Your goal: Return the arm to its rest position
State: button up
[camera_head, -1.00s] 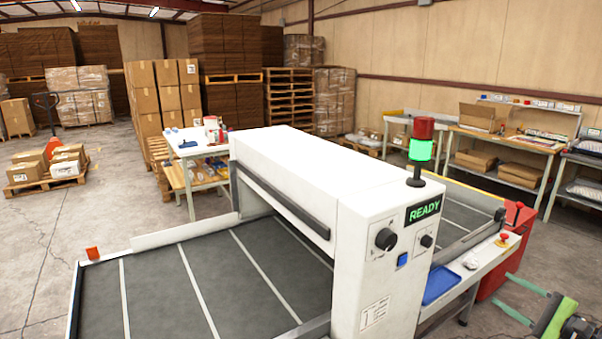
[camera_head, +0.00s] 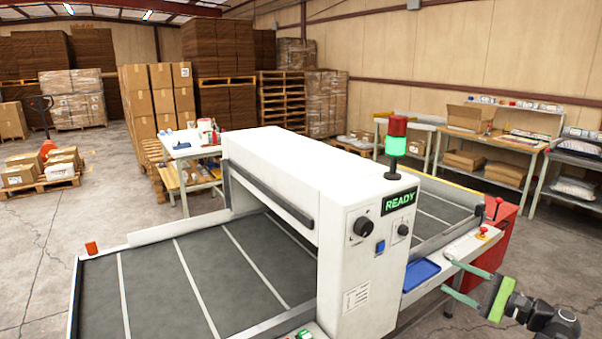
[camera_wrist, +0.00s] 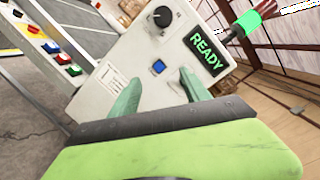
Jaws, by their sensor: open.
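My gripper (camera_head: 462,281) is at the lower right of the head view, with its green fingers spread and pointing left toward the white machine. In the wrist view my gripper (camera_wrist: 158,94) is open, with nothing between its two fingers. The white machine (camera_head: 362,262) stands just beyond the fingers. Its front panel also shows in the wrist view (camera_wrist: 135,50), with a black knob, a blue button and a lit READY display. The fingers appear apart from the panel, though the exact gap is unclear.
A blue tray (camera_head: 421,274) sits on the machine's side shelf near my fingers. A red cabinet (camera_head: 497,222) stands behind it. The stack light (camera_head: 396,146) glows green. A grey conveyor belt (camera_head: 145,285) extends left. Workbenches (camera_head: 515,150) line the right wall. Open floor lies at left.

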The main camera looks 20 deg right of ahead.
jog(key=w+a+f+n+g+y+p, duration=0.1)
jog(key=w+a+n+g+y, duration=0.3)
jog(key=a, duration=0.6)
jog(key=w+a+f+g+h, duration=0.1)
jog(key=w+a+f, duration=0.1)
jog(key=w+a, duration=0.65)
jog(key=w+a+f+n+g+y+p, duration=0.1)
jog(key=w+a+n+g+y, duration=0.2)
jog(key=a, duration=0.8)
jog(key=s+a+f+n+g+h, duration=0.1)
jog(key=a+f+n+g+h, duration=0.2)
jog(key=a+f, duration=0.35)
jog(key=s+a+f+n+g+h+p, duration=0.1)
jog(key=s+a+f+n+g+h, duration=0.15)
jog(key=a, duration=0.65)
jog(key=s+a+f+n+g+h, duration=0.1)
jog(key=a+f+n+g+h, duration=0.3)
jog(key=a, duration=0.4)
jog(key=d+f+n+t+h, duration=0.1)
jog(key=d+f+n+h, duration=0.1)
jog(key=d, duration=0.7)
jog(key=shift+f+n+h, duration=0.35)
jog(key=shift+f+h, duration=0.55)
jog(key=shift+h, duration=0.05)
